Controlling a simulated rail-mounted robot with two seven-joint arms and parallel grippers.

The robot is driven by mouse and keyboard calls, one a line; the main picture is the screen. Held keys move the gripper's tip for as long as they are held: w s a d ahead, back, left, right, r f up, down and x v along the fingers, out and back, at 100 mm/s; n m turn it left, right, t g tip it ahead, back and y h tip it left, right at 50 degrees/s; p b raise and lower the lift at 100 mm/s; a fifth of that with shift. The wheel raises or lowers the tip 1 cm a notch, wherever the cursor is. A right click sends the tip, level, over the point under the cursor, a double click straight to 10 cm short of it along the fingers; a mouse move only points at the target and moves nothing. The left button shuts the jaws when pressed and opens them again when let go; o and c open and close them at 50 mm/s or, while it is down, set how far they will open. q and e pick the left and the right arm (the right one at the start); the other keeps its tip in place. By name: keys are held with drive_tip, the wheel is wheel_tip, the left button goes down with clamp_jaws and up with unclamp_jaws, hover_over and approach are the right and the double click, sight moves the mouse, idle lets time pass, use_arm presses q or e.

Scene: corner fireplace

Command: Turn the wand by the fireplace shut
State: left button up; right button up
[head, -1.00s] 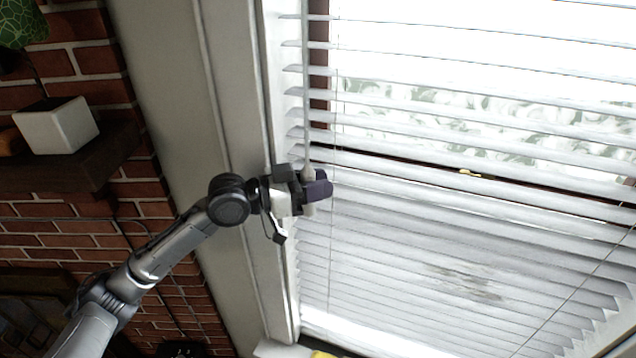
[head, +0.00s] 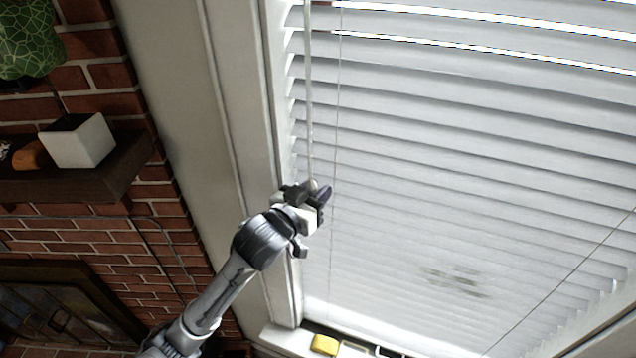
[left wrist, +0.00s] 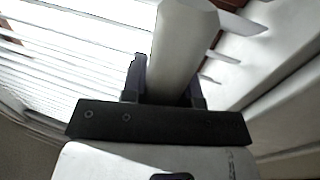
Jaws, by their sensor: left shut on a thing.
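The wand (head: 309,100) is a thin pale rod that hangs down along the left side of the white window blind (head: 450,170). My left gripper (head: 318,193) is shut on the wand near its lower end, in front of the blind. In the left wrist view the wand (left wrist: 180,45) is a thick pale faceted rod between the dark fingers of my left gripper (left wrist: 165,92). The slats are mostly closed. Thin bright gaps show only near the top of the head view. My right gripper is not in view.
A white window frame (head: 235,110) stands left of the blind, beside a red brick wall (head: 100,240). A dark wooden mantel (head: 85,180) carries a white cube-shaped pot (head: 77,141). A yellow object (head: 324,344) sits on the sill below. A thin cord (head: 335,150) hangs beside the wand.

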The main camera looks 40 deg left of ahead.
use_arm(q)
drive_tip(key=n+y, duration=0.2)
drive_tip(key=y, duration=0.1)
drive_tip(key=shift+g, duration=0.3)
drive_tip(key=n+y, duration=0.1)
drive_tip(key=y, duration=0.1)
drive_tip(key=shift+a+n+g+y, duration=0.2)
drive_tip(key=shift+n+g+y, duration=0.2)
drive_tip(key=n+g+y, duration=0.1)
drive_tip(key=n+g+y+b, duration=0.1)
drive_tip(key=y, duration=0.1)
drive_tip(key=n+y, duration=0.1)
drive_tip(key=shift+s+a+f+g+y, duration=0.1)
drive_tip(key=shift+s+a+g+y, duration=0.1)
drive_tip(key=shift+a+g+y, duration=0.15)
drive_tip(key=shift+n+g+y+b, duration=0.55)
drive_tip(key=shift+n, duration=0.15)
drive_tip(key=shift+s+a+g, duration=0.1)
drive_tip(key=shift+g, duration=0.2)
drive_tip(key=o, duration=0.9)
